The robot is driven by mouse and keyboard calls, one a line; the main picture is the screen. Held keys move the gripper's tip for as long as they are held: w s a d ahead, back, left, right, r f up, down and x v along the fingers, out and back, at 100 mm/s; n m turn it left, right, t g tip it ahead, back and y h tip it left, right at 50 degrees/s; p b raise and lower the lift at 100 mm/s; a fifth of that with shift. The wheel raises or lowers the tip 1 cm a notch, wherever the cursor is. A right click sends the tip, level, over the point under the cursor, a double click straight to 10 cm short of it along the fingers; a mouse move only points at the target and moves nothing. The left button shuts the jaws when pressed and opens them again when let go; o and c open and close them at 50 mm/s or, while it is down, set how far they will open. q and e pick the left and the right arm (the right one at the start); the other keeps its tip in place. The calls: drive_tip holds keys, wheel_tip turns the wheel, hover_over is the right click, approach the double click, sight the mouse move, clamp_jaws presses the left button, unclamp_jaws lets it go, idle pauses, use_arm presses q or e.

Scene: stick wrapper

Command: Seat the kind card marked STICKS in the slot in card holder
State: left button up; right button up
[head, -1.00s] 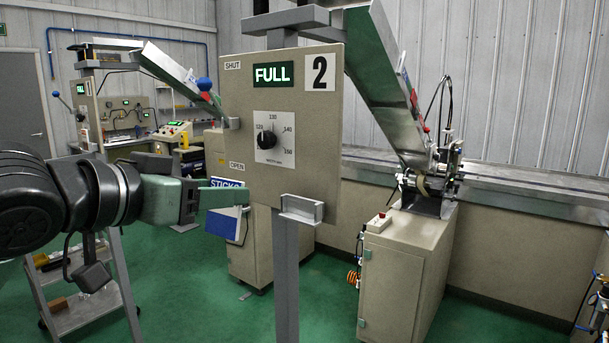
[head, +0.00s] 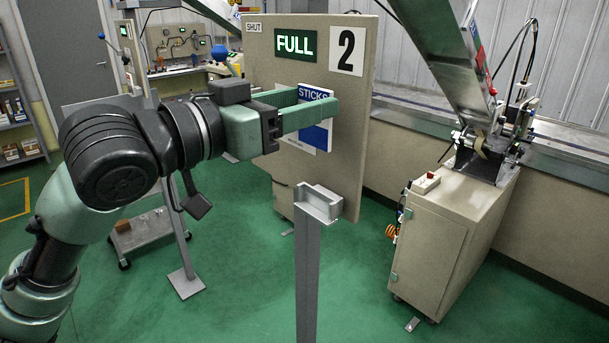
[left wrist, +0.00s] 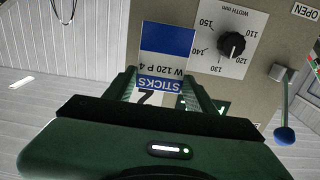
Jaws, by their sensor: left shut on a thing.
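The STICKS card (head: 317,137) is white and blue with its STICKS band at the top. My left gripper (head: 318,107) is shut on it and holds it upright in front of the beige panel. In the left wrist view the card (left wrist: 167,42) shows upside down between the two fingers (left wrist: 166,88), with "W 120 P 4" readable. The card holder (head: 320,203) is a small grey bracket with a raised back and ends, on top of a grey post. The card is above the holder and apart from it. My right gripper is not in view.
The panel (head: 270,75) with a FULL display and a number 2 stands close behind the card. A dial (left wrist: 232,44) and a blue-knobbed lever (left wrist: 284,134) are on it. A beige cabinet (head: 430,250) with a machine stands at right. Green floor is open in front.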

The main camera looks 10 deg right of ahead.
sight(313, 144)
use_arm(q)
drive_tip(key=f, duration=0.6)
drive_tip(key=shift+w+d+f, duration=0.2)
drive_tip(key=shift+d, duration=0.2)
drive_tip(key=shift+s+a+f+p, duration=0.1)
drive_tip(key=shift+f+p, duration=0.15)
drive_tip(key=shift+f, duration=1)
drive_tip(key=shift+a+f+p, duration=0.1)
drive_tip(key=shift+f+p, duration=0.15)
drive_tip(key=shift+f, duration=1)
drive_tip(key=shift+f, duration=0.15)
drive_tip(key=o, duration=1.5)
drive_tip(key=shift+d, duration=0.1)
